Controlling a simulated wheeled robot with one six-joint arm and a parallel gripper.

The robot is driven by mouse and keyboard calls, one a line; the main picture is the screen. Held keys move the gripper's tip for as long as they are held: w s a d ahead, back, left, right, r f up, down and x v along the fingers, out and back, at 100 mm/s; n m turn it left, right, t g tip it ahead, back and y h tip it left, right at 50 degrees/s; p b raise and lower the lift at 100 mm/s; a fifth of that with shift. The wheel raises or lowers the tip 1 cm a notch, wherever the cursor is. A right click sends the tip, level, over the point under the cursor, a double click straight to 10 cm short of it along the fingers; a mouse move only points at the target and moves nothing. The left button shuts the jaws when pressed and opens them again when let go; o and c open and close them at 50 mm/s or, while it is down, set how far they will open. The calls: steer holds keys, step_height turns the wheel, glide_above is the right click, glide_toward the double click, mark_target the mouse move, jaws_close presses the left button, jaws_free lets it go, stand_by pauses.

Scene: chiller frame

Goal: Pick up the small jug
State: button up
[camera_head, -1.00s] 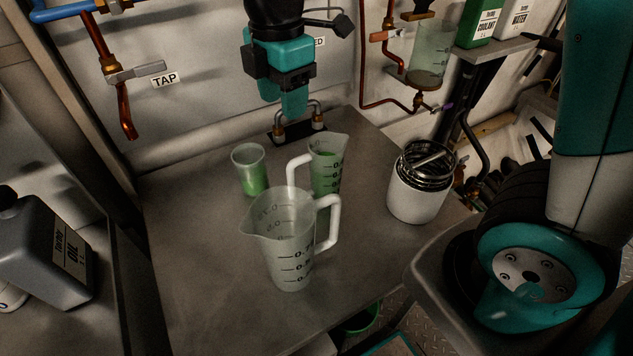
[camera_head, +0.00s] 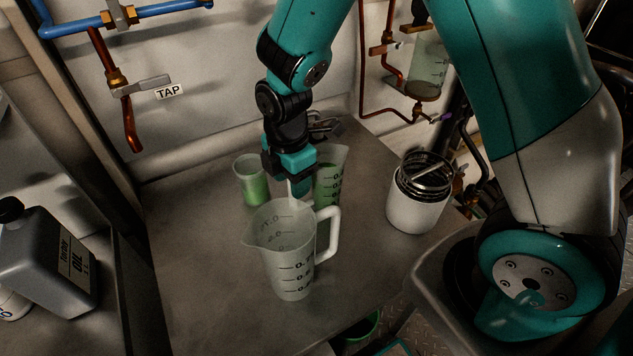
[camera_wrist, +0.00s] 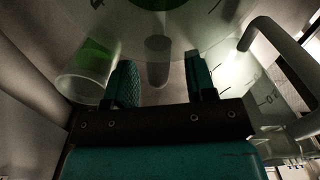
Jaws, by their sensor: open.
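The small jug (camera_head: 329,182), clear with dark marks and green liquid, stands on the bench behind the large jug (camera_head: 285,255). My gripper (camera_head: 298,188) is lowered at the small jug's left side, where its handle is. It hides most of that handle in the head view. In the wrist view my gripper (camera_wrist: 161,66) is open, with the pale handle (camera_wrist: 157,62) between its two teal fingers. Contact with the fingers is not clear. The large jug is upright, with its white handle to the right in the head view.
A cup with green liquid (camera_head: 251,182) stands close left of my gripper. A white pot with a dark coiled top (camera_head: 417,205) stands to the right. A grey oil can (camera_head: 45,262) is at far left. The bench is clear at front left.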

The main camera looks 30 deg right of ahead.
steer(key=shift+f, duration=0.75)
jaws_close()
steer(key=shift+r, duration=0.1)
